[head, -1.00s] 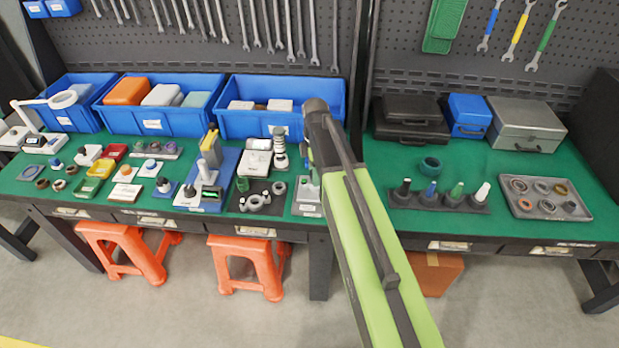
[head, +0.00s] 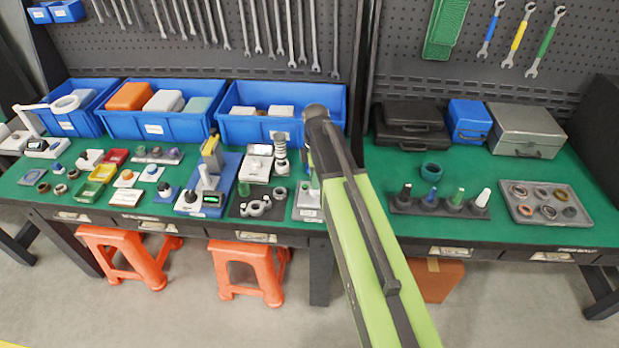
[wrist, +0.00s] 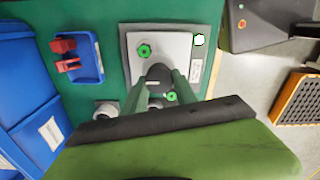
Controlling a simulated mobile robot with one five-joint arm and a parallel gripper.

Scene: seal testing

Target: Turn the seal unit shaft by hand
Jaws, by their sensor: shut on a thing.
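The seal unit (wrist: 185,50) is a light grey plate on a darker base in the wrist view, with green knobs (wrist: 145,50) and a small white-green square. A dark round shaft end (wrist: 158,74) stands up from it. My gripper (wrist: 160,88) has its two green fingers on either side of that shaft end and is shut on it. In the head view, the unit's pale base (head: 308,205) shows at the bench edge, left of my green arm, which hides much of the unit and the gripper.
Blue bins (head: 165,127) stand along the back of the green bench. Small parts and fixtures crowd the bench left of the unit. To the right are a rack of coloured cones (head: 440,206), a grey tray of rings (head: 547,222) and cases. Orange stools (head: 250,262) stand below.

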